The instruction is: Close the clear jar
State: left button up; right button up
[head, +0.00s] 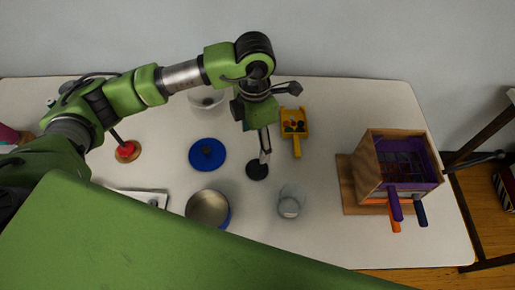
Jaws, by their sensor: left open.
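The clear jar (290,203) stands on the table right of centre, with its mouth uncovered. A small dark round lid (257,171) lies on the table a little to the left of and behind the jar. My left gripper (264,152) reaches down over this lid from behind. It is open, and its fingers partly overlap the lid in the head view. I cannot tell whether they touch it. My right gripper is not in view.
A blue lid (207,154) and a metal pot (207,208) stand left of the jar. A yellow scoop (296,125) with small pieces lies behind. A wooden box (382,165) with protruding handles stands right. A white bowl (206,99) is partly behind my arm.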

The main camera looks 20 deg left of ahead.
pick_arm(q)
jog(key=p, duration=0.1)
send_over(256, 169)
notch_tip(256, 169, down, 7)
jog(key=shift+a+f, duration=0.1)
jog(key=shift+f, duration=0.6)
jog(key=shift+w, duration=0.1)
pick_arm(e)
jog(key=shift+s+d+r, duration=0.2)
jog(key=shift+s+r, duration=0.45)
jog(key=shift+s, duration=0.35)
pick_arm(q)
notch_tip(256, 169, down, 5)
jog(key=shift+r+p, duration=0.15)
jog(key=shift+p, duration=1)
jog(key=shift+f, duration=0.3)
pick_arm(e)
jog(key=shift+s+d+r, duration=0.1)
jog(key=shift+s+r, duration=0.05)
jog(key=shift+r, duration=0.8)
